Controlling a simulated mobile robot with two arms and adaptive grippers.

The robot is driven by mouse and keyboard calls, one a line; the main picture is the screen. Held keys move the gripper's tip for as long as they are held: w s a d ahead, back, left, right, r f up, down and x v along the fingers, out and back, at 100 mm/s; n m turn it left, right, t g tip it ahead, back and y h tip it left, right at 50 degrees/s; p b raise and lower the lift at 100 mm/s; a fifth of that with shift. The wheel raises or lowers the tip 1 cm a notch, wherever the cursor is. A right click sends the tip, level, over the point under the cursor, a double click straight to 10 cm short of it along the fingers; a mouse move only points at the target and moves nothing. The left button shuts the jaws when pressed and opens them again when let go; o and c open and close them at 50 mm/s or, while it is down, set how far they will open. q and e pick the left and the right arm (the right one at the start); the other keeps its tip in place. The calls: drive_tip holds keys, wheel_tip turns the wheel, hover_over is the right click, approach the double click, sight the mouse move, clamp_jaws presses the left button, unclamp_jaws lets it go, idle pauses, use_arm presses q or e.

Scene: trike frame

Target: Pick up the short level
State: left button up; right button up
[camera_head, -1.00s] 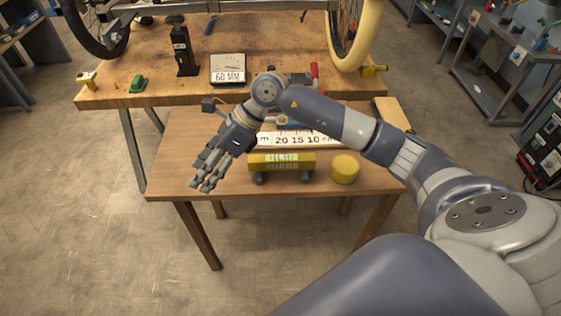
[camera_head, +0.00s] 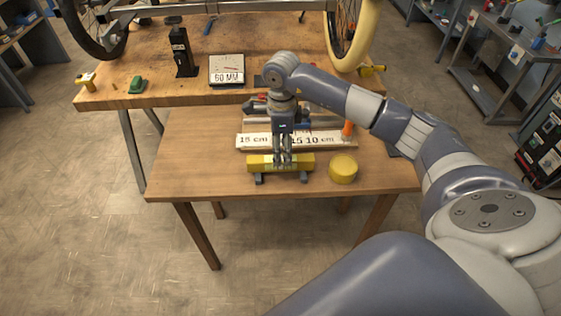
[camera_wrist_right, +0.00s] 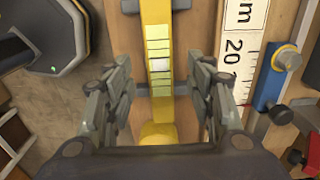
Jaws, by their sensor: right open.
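The short level is the yellow bar (camera_head: 303,164) lying across two dark supports at the front of the small wooden table (camera_head: 210,185). In the right wrist view the level (camera_wrist_right: 157,45) runs lengthwise, with a strip of pale green and white patches on top. My right gripper (camera_head: 283,162) points down over the level's middle and hides part of it. In the wrist view its open fingers (camera_wrist_right: 166,95) stand on either side of the bar, with gaps visible. I cannot tell how far down they reach. My left gripper is not in view.
A yellow round block (camera_head: 343,169) stands right of the level. A white scale board (camera_head: 325,139) lies just behind it, with clamps and tools further back. The workbench (camera_head: 150,92) with a 60 MM gauge (camera_head: 226,70) is behind. The small table's front left is clear.

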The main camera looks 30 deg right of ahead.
wheel_tip(320, 180, down, 5)
drive_tip(key=shift+w+a+r+p, duration=0.1)
drive_tip(key=shift+p, duration=0.35)
clamp_jaws()
